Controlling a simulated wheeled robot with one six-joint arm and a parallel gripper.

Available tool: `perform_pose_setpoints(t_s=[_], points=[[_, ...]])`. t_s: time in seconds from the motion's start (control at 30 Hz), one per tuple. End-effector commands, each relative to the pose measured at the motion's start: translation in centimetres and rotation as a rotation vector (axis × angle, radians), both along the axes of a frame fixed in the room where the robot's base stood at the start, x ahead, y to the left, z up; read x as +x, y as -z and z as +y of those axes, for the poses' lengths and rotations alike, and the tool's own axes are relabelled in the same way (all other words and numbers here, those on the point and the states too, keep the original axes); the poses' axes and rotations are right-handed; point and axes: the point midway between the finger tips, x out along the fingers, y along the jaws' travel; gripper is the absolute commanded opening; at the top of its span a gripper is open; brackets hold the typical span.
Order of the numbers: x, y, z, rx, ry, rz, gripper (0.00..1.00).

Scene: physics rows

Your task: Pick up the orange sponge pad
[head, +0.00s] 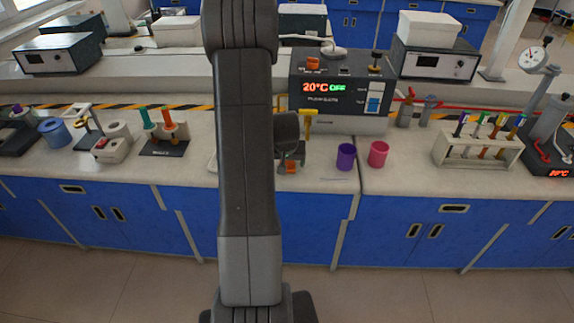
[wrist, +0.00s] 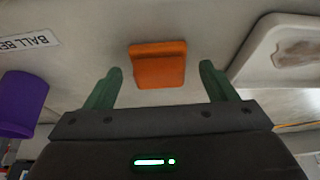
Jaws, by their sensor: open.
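The orange sponge pad (wrist: 158,65) lies on the pale bench top in the wrist view, a small block with a flat face. It sits ahead of the gap between my two green fingers, apart from both. In the head view a small part of the orange pad (head: 291,169) shows just below my gripper (head: 290,158), right of my arm. In the wrist view my gripper (wrist: 160,84) is open and empty, with a finger on each side of the pad's line.
A purple cup (head: 345,157) and a pink cup (head: 378,154) stand right of my gripper. A pale tray (wrist: 285,55) lies beside the pad in the wrist view. A control box (head: 340,95) stands behind. My arm hides part of the bench.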

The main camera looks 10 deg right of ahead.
Motion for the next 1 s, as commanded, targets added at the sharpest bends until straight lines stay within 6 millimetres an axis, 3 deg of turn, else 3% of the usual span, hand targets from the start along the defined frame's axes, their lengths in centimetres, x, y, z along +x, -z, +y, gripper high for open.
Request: perform_pose_setpoints(t_s=[0.3,0.57,0.83,1.0], points=[[0.2,0.4,-0.1,-0.001,0.0,-0.002,0.78],[0.2,0.4,0.0,0.0,0.0,-0.001,0.3],[0.2,0.2,0.0,-0.001,0.0,-0.002,0.3],[0.2,-1.4,-0.1,-0.001,0.001,-0.005,0.3]])
